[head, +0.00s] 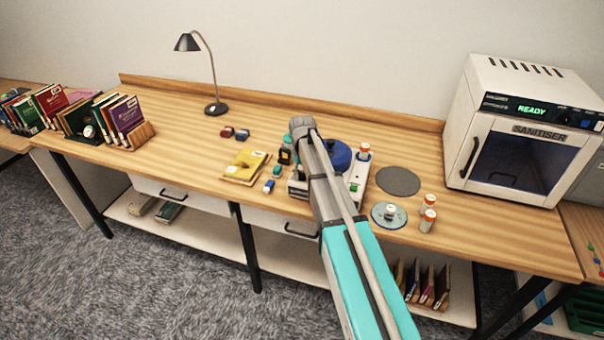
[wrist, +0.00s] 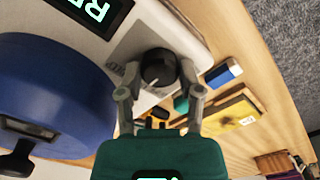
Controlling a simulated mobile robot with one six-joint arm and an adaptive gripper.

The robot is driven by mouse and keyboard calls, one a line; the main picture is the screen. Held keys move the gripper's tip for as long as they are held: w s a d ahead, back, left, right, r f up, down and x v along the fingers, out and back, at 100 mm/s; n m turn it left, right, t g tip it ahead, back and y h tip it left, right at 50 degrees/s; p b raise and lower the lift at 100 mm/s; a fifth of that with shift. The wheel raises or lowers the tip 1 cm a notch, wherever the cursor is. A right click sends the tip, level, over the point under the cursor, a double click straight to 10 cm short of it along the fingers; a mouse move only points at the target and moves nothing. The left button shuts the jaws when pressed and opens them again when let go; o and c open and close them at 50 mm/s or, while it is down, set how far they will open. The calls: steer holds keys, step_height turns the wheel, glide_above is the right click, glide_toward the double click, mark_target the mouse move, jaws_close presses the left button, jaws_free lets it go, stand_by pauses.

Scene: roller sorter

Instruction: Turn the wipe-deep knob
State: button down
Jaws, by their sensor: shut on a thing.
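A black round knob (wrist: 158,68) with a pale pointer line sits on the grey panel of a white machine (wrist: 158,25) in the wrist view. My gripper (wrist: 160,72) has one finger on each side of the knob and is shut on it. Any label by the knob is too small to read. The machine has a blue round lid (wrist: 55,85) and a lit display (wrist: 95,10), partly cut off. In the head view the machine (head: 352,176) stands on the bench, and my arm hides the knob and fingertips.
A yellow book (head: 245,166) and small blocks lie left of the machine. A grey disc (head: 398,181), a pale disc (head: 384,215) and orange-capped bottles (head: 428,211) are on its right. A sanitiser (head: 520,140) reads READY at far right. The bench's left-centre is fairly clear.

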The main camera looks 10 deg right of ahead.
mark_target(302, 174)
steer(key=shift+c, duration=1.3)
jaws_free()
steer(key=shift+n, duration=0.5)
steer(key=n, duration=0.3)
steer(key=shift+n, duration=0.3)
steer(key=n, duration=0.4)
step_height(302, 174, up, 14)
steer(key=p, duration=1.4)
steer(key=s+f+m+b, duration=0.3)
steer(key=s+m, duration=0.2)
steer(key=s, duration=0.8)
steer(key=s+f+m+b, duration=0.3)
steer(key=s+m, duration=0.3)
steer(key=s, duration=0.7)
steer(key=shift+a+f+m+b, duration=0.3)
steer(key=shift+a, duration=0.1)
